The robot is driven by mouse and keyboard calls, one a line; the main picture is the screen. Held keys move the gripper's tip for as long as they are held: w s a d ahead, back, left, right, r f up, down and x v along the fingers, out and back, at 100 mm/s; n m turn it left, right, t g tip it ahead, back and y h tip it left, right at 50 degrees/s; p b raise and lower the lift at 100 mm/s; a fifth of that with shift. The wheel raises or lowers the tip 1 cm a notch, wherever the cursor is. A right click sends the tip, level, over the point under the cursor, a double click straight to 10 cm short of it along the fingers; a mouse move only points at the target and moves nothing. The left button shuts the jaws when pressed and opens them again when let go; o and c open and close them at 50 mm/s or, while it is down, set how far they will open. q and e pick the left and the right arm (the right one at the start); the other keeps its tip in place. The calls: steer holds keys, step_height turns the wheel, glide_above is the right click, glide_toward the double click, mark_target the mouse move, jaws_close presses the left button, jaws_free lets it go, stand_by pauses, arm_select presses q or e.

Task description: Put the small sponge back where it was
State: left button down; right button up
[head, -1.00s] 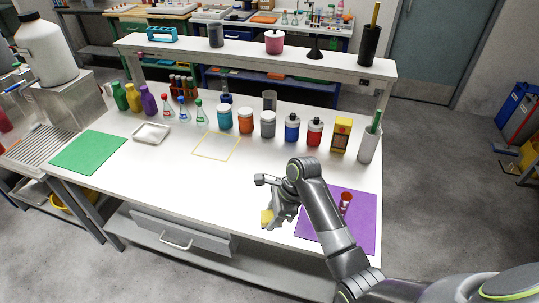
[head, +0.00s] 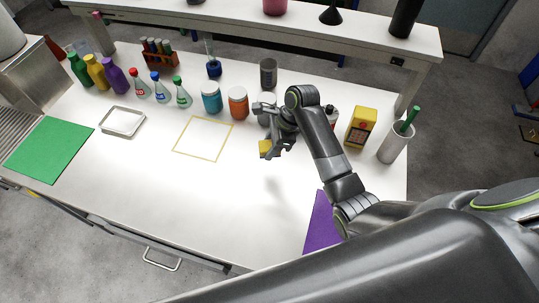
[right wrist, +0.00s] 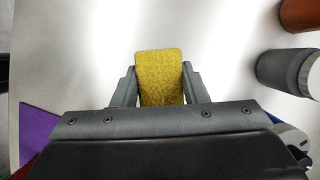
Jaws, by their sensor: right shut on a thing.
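The small yellow sponge (head: 265,148) is held above the white bench, near its middle. My right gripper (head: 272,149) is shut on it. In the right wrist view the sponge (right wrist: 160,76) sits between the two fingers of the right gripper (right wrist: 160,88), with bare bench around it. A yellow square outline (head: 179,136) on the bench lies to the left of the sponge and is empty. My left gripper is not in view.
A white tray (head: 122,122) and green mat (head: 47,150) lie left, a purple mat (head: 318,228) right. The front middle of the bench is clear.

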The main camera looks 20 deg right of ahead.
glide_above(266, 170)
steer(key=d, duration=0.1)
steer(key=f, duration=0.5)
steer(key=shift+s+d, duration=0.15)
steer(key=shift+s, duration=0.05)
step_height(266, 170, down, 4)
steer(key=shift+w+r, duration=0.1)
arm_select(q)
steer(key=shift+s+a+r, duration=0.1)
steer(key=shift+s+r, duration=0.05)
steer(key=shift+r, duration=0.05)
arm_select(e)
steer(key=shift+f, duration=0.3)
steer(key=shift+f, duration=0.1)
steer(key=o, duration=1)
steer(key=shift+o, duration=0.2)
steer(key=v, duration=1.2)
